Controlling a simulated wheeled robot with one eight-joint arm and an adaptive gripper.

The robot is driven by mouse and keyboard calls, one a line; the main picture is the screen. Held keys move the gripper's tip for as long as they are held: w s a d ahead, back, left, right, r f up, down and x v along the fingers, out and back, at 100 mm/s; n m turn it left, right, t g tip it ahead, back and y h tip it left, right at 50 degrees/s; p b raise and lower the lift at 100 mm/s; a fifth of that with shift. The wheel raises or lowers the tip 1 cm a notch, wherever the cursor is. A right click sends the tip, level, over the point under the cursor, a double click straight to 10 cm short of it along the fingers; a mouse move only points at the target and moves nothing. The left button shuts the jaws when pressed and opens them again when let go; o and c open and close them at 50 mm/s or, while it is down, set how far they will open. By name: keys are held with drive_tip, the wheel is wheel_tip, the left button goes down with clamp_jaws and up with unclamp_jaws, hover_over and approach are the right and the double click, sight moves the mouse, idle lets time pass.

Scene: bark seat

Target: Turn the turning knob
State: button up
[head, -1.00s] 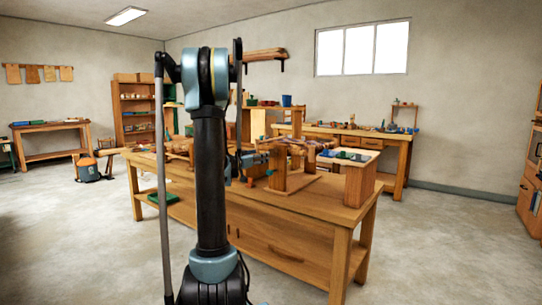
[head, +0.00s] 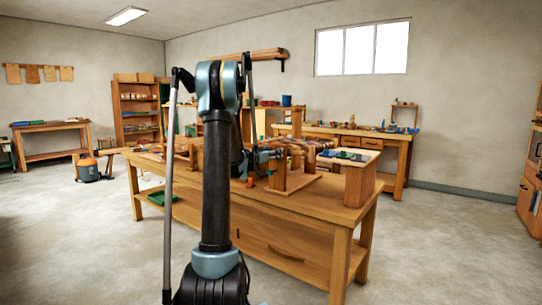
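A wooden frame (head: 292,182) with slatted, bark-coloured pieces across its top stands on the near workbench (head: 320,204). I cannot make out the turning knob; it is too small, or hidden behind my arm or gripper. My gripper (head: 266,158) shows as a small grey-blue shape just right of my arm, close against the left side of the wooden frame. Its fingers are too small to read, and I cannot tell whether they touch the frame.
A wooden block stand (head: 359,184) with small items on top is at the bench's right end. A green tray (head: 160,198) lies on the lower shelf. Another workbench (head: 398,160) stands behind along the wall. The floor at right is clear.

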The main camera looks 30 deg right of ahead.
drive_tip(key=c, duration=1.1)
